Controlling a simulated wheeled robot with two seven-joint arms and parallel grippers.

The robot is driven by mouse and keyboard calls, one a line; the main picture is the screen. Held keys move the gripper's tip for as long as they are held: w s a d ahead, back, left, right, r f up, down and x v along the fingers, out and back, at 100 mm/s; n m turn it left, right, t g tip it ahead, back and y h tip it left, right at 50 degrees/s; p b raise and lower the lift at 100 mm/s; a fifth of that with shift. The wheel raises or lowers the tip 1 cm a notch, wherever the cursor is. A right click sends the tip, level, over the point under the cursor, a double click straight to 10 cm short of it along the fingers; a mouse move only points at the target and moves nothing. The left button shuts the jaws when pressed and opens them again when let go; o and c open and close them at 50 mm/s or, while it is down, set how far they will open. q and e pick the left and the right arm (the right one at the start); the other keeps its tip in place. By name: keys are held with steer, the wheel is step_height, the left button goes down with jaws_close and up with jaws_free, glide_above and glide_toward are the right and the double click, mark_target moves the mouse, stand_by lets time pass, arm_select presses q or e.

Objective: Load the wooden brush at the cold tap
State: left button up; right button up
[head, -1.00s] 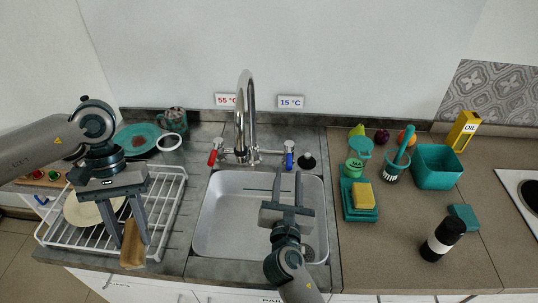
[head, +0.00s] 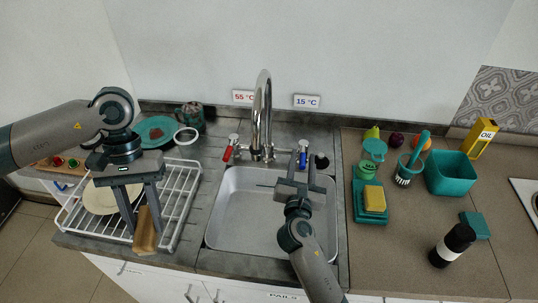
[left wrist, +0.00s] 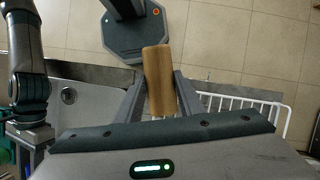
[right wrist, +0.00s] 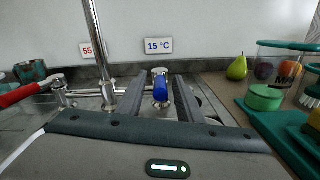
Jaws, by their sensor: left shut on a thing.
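My left gripper (head: 147,222) is shut on the wooden brush (head: 145,236), at the front of the dish rack. In the left wrist view the brush (left wrist: 159,82) is a plain wooden block between the fingers; its bristles are not visible. The cold tap has a blue handle (head: 303,156) below the 15 °C sign (head: 307,101). My right gripper (head: 300,166) is open over the back of the sink. In the right wrist view its fingers appear on either side of the blue handle (right wrist: 160,88); contact is unclear. No water shows below the spout (head: 262,100).
The sink (head: 240,215) is between the dish rack (head: 185,195) and the right counter. The rack holds a plate (head: 100,200). The red hot handle (head: 228,153) is left of the spout. A sponge (head: 374,200), teal bin (head: 450,172) and dark bottle (head: 452,245) stand right.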

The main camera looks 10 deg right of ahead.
arm_select(q)
steer(key=shift+r, duration=0.1)
arm_select(e)
steer(key=shift+w+d, duration=0.15)
steer(key=shift+w, duration=0.2)
steer(key=shift+c, duration=0.2)
jaws_close()
arm_select(q)
steer(key=shift+r+p, duration=1.15)
arm_select(e)
steer(key=shift+s+d+r+n+y, duration=0.1)
steer(key=shift+d+r+n+y, duration=0.2)
steer(key=shift+n+y, duration=0.3)
arm_select(q)
steer(key=shift+r+p, duration=0.35)
steer(key=shift+p, duration=0.05)
steer(key=shift+r+p, duration=0.5)
steer(key=shift+r, duration=0.05)
arm_select(e)
steer(key=y, duration=0.1)
steer(key=d+n+y, duration=0.1)
steer(key=y, duration=0.1)
steer(key=shift+f+t, duration=0.25)
steer(key=shift+t, duration=0.15)
